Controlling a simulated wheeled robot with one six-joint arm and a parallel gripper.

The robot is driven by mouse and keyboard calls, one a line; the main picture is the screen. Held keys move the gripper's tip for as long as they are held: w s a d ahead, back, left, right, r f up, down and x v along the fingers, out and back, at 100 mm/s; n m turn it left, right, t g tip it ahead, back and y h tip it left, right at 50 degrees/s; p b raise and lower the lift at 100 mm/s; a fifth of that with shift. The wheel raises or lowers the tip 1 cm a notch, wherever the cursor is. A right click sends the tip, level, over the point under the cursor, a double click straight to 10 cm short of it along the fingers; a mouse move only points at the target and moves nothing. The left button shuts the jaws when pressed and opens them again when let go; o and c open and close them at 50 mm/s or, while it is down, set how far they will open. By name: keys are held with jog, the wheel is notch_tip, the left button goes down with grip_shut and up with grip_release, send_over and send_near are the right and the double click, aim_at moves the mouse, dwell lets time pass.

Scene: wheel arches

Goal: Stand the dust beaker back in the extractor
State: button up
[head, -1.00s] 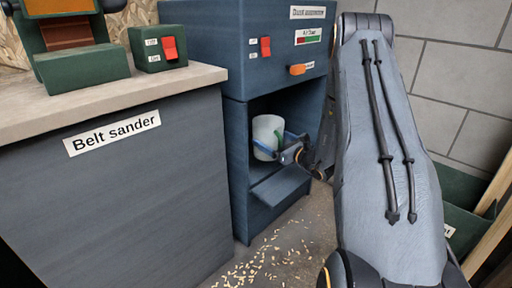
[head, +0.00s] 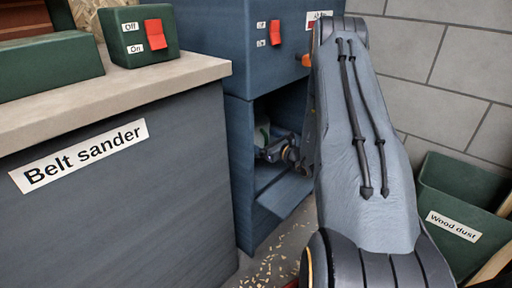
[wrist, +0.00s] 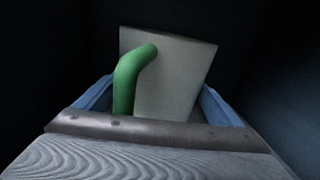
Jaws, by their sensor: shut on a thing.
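The dust beaker (wrist: 178,80) is pale grey-white with a green handle (wrist: 127,78). In the wrist view it sits between the blue fingers of my gripper (wrist: 165,108), which is shut on it, and it looks slightly tilted. In the head view my gripper (head: 268,150) reaches into the dark open compartment of the blue extractor (head: 238,150). Only a small part of the beaker (head: 262,132) shows there, behind the gripper. The beaker's base is hidden, so I cannot tell whether it touches the compartment floor.
The extractor's flap (head: 285,194) hangs open below the compartment. The belt sander bench (head: 120,180) stands close on the left. A green wood dust bin (head: 455,205) stands at the right. Shavings (head: 262,270) lie on the floor. A grey block wall is behind.

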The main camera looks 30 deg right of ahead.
aim_at(257, 144)
jog(key=shift+f+b, duration=0.55)
jog(key=shift+f, duration=1.25)
jog(key=shift+f, duration=0.1)
jog(key=o, duration=1.2)
jog(key=shift+a+f, duration=0.1)
jog(key=shift+c, duration=0.2)
jog(key=shift+r, duration=0.2)
jog(key=p+v, duration=0.3)
jog(key=v, duration=0.9)
jog(key=shift+p, duration=0.35)
